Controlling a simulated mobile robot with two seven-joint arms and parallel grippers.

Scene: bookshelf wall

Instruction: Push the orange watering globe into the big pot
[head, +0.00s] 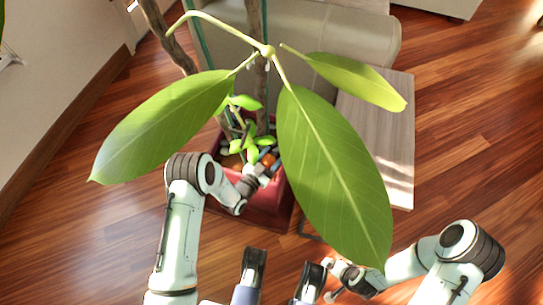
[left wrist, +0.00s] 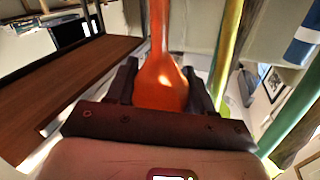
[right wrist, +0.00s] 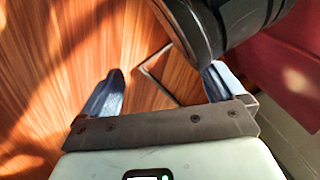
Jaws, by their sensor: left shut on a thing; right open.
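The orange watering globe (left wrist: 160,85) has a round bulb and a narrow neck. In the left wrist view it sits between both fingers of my left gripper (left wrist: 163,88), which is shut on it. In the head view, my left gripper (head: 262,172) is at the big dark red pot (head: 282,205), and a small orange patch of the globe (head: 268,160) shows beside it. Leaves and the gripper hide the rest, so I cannot tell how deep the globe is. My right gripper (right wrist: 160,95) is open and empty, above the floor near the pot.
Large leaves (head: 335,170) hang across the head view and cover part of the pot. Thin trunks (head: 170,40) rise from the pot. A beige sofa (head: 330,40) and a low wooden table (head: 385,120) stand behind. Wooden floor (head: 470,130) is clear at right.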

